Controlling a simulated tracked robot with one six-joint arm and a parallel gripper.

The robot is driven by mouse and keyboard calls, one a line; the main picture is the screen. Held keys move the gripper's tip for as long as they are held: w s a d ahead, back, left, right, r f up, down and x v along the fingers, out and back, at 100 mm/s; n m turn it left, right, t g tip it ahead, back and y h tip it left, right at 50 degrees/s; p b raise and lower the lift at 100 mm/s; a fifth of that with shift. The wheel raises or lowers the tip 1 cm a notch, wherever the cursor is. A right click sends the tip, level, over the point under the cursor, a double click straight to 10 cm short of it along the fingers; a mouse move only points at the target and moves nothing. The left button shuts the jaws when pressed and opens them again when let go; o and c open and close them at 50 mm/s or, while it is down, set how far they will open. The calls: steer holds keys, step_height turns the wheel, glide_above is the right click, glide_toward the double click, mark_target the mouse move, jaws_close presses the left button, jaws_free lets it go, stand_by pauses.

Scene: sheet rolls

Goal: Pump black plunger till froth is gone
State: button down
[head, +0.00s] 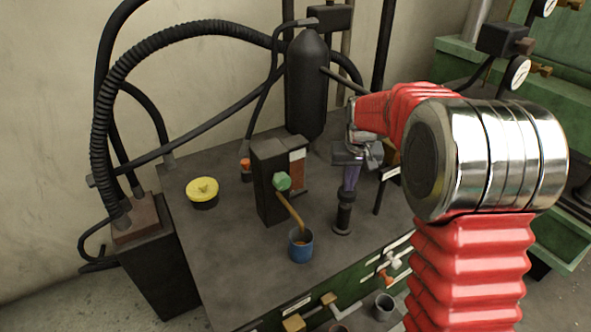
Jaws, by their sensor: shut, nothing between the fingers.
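The black plunger (344,214) stands upright on the grey bench top, on a round foot. My gripper (349,187) points down just above it, its purple fingers closed together with nothing between them. The fingertips overlap the plunger's top in this view; I cannot tell whether they touch it. Left of the plunger is a dark box (265,190) with a green knob (283,181) and an orange-and-white panel (297,168). A brown spout (291,208) runs from the box to a blue cup (301,252) with orange-brown contents. I cannot make out froth.
A black cylinder (307,85) with hoses stands behind. A yellow-lidded pot (202,192) sits at the left of the bench (235,255). Grey cups (383,306) and brass valves (294,322) line the front. My red arm hides much of the right side.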

steer(key=shift+r, duration=1.1)
stand_by(0.4)
steer(key=shift+f, duration=2.45)
steer(key=shift+r, duration=2.45)
steer(key=shift+r, duration=0.15)
steer(key=shift+r, duration=2.9)
